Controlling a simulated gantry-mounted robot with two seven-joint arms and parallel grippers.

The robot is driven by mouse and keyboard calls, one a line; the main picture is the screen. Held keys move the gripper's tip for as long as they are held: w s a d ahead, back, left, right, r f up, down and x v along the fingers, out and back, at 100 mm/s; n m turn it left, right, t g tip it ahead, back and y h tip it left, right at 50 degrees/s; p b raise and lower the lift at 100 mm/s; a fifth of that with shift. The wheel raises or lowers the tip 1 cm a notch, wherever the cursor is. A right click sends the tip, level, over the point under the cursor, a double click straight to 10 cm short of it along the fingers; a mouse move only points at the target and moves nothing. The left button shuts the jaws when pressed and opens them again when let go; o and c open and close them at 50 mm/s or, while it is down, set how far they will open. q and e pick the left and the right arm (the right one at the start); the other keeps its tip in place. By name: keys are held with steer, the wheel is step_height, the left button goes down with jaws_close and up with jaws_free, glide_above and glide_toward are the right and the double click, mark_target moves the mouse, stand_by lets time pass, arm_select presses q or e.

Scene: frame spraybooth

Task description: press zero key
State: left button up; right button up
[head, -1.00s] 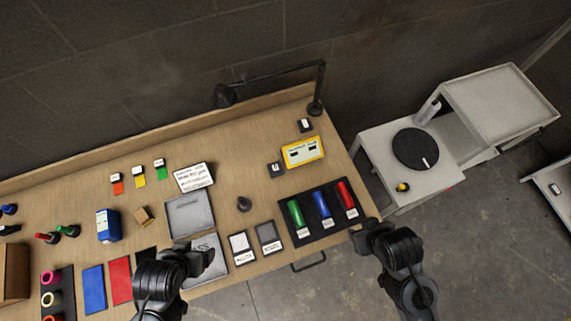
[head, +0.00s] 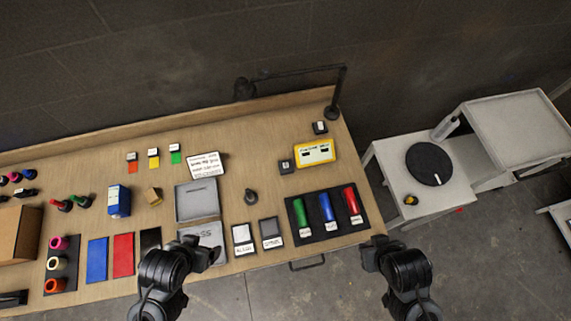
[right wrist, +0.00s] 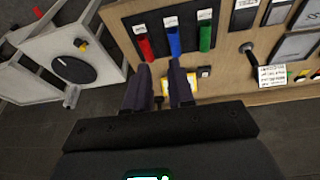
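The labels are too small to read, so I cannot tell which is the zero key. My right gripper (head: 372,252) is off the bench's front right corner, apart from both blocks. In the right wrist view its fingers (right wrist: 161,65) are open and empty, partly hiding the yellow gauge (right wrist: 180,82). My left gripper (head: 212,250) is above the front edge; its opening is unclear.
A black tray (head: 340,233) with green, blue and red cylinders lies between my right gripper and the gauge. A dark knobbed post (head: 251,196) and a black lamp stand (head: 334,108) rise from the bench. A white cart (head: 395,207) with a dark disc stands at right.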

jaws_close()
stand_by(0.5)
stand_by(0.9)
